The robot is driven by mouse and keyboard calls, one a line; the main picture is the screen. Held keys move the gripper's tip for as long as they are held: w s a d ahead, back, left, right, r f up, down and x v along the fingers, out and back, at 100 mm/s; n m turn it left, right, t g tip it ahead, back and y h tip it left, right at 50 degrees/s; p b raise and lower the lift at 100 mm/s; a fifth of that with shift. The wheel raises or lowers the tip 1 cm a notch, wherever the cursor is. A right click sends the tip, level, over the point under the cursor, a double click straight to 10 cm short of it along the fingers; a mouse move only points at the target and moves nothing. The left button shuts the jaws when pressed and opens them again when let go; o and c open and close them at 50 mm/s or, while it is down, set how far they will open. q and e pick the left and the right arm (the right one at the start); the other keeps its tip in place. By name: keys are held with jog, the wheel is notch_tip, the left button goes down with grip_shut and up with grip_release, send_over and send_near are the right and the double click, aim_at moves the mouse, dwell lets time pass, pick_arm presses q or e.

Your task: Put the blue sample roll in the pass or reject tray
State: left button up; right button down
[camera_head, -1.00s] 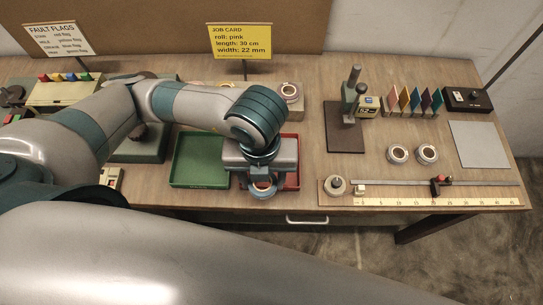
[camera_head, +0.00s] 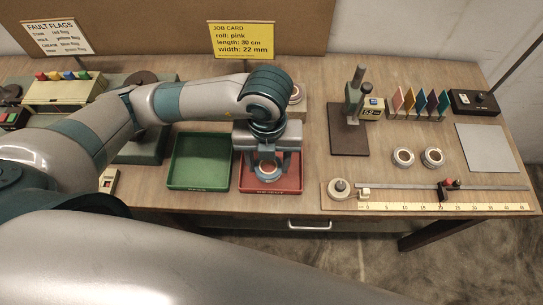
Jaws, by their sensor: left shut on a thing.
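My left gripper (camera_head: 268,166) points down over the red reject tray (camera_head: 287,182). It is shut on a small pale roll with a dark centre (camera_head: 268,173), inside the tray's outline. Any blue on this roll is too small to tell, and I cannot tell whether it touches the tray floor. The green tray (camera_head: 198,176) stands just left of the red one and is empty. My right gripper is not in view; a large grey link of mine fills the lower front.
Two rolls (camera_head: 403,157) (camera_head: 432,157) lie right of the trays. A ruler board (camera_head: 430,206) runs along the front edge. A yellow job card (camera_head: 242,40) stands behind.

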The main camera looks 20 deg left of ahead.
pick_arm(q)
jog(key=p, duration=0.1)
send_over(271, 165)
notch_tip(271, 165, down, 3)
jog(key=shift+w+f, duration=0.1)
jog(key=shift+f, duration=0.05)
jog(key=shift+f+p, duration=0.55)
notch_tip(271, 165, down, 2)
jog(key=shift+p, duration=0.45)
jog(key=shift+f, duration=0.45)
jog(key=shift+f, duration=0.1)
